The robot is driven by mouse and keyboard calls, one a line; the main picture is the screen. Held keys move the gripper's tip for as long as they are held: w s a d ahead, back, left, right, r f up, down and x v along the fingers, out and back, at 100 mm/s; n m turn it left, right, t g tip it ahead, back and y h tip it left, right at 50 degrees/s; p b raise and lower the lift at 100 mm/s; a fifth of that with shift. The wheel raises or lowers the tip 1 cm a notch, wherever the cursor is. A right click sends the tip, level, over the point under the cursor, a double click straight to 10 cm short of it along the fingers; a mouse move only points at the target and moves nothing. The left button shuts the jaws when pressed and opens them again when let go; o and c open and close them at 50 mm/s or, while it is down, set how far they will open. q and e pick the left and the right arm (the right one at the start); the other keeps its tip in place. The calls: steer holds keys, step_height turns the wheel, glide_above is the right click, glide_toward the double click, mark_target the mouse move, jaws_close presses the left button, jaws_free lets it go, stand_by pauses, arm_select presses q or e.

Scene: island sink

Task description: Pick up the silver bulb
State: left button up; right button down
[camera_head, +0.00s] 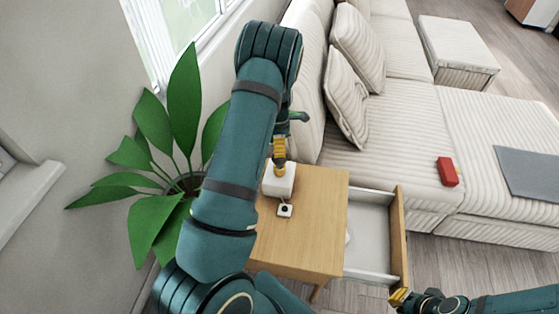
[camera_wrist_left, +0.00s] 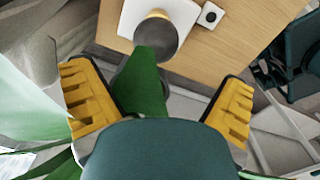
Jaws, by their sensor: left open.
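In the left wrist view, a round grey-silver end (camera_wrist_left: 157,40), which looks like the silver bulb, stands on a white square base (camera_wrist_left: 128,22). In the head view the white base (camera_head: 278,182) sits on the wooden side table (camera_head: 318,200); the bulb is not clear there, behind my left gripper. My left gripper (camera_head: 279,150) is above the base, and in its wrist view its yellow fingers (camera_wrist_left: 157,105) are wide apart with no bulb between them. My right gripper (camera_head: 399,297) is by the front of the open drawer (camera_head: 374,240); its jaws are unclear.
A green leaf (camera_wrist_left: 143,85) of the plant (camera_head: 150,185) shows between my left fingers in the wrist view. A small white block with a black spot (camera_head: 285,210) lies near the base. The sofa (camera_head: 380,150) holds a red object (camera_head: 447,171).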

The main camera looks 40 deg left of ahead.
mark_target(279, 162)
arm_select(q)
steer(key=f, duration=0.4)
steer(key=f+b, duration=0.1)
steer(key=f, duration=0.3)
steer(key=shift+w+a+f, duration=0.2)
steer(key=shift+f, duration=0.05)
steer(key=c, duration=1.2)
